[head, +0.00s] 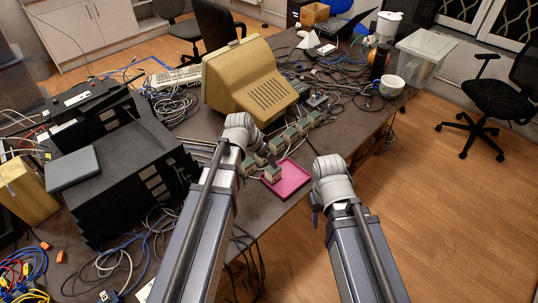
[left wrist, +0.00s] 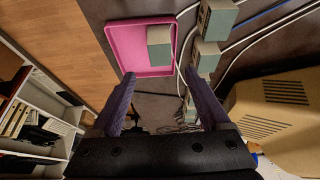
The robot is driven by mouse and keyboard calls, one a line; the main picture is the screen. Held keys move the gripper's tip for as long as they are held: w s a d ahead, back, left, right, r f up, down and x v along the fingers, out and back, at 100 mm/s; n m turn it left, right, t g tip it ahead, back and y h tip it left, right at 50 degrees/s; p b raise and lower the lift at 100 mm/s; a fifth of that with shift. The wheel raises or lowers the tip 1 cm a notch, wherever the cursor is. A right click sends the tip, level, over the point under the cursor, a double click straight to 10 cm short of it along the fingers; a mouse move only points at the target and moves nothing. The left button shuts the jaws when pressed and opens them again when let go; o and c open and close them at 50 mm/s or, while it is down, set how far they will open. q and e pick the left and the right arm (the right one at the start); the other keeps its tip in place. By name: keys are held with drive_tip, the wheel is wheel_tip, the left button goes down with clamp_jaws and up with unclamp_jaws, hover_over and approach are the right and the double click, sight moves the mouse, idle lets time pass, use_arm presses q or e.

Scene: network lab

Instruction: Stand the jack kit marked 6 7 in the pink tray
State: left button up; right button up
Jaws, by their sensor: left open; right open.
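The pink tray (head: 294,181) lies on the dark table near its right edge; it also shows in the left wrist view (left wrist: 124,46). One grey-green and beige jack kit (head: 272,174) is in the tray, at its left side; in the left wrist view it is the box (left wrist: 159,42) near the tray's right rim. Its marking is too small to read. My left gripper (left wrist: 158,78) is open and empty, close to the tray's edge and apart from the kit. My right gripper (head: 315,206) hangs right of the tray, past the table edge; its fingers are mostly hidden.
Several similar jack kits (head: 303,124) stand in a row behind the tray, with cables around them. A beige monitor (head: 246,78) stands behind the left arm. Black network boxes (head: 125,160) fill the left. Cables lie across the table. Open floor (head: 430,210) is at right.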

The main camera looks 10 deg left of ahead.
use_arm(q)
drive_tip(key=s+d+n+g+y, duration=0.1)
drive_tip(key=s+d, duration=0.3)
drive_tip(key=s, duration=0.5)
drive_tip(key=s+d+n+g+y, duration=0.1)
drive_tip(key=s+d+g+y, duration=0.2)
drive_tip(key=s, duration=0.6)
drive_tip(key=shift+s+d+n+p, duration=0.15)
drive_tip(key=shift+d+n+p, duration=0.3)
drive_tip(key=shift+d, duration=0.7)
use_arm(e)
drive_tip(key=shift+r, duration=0.95)
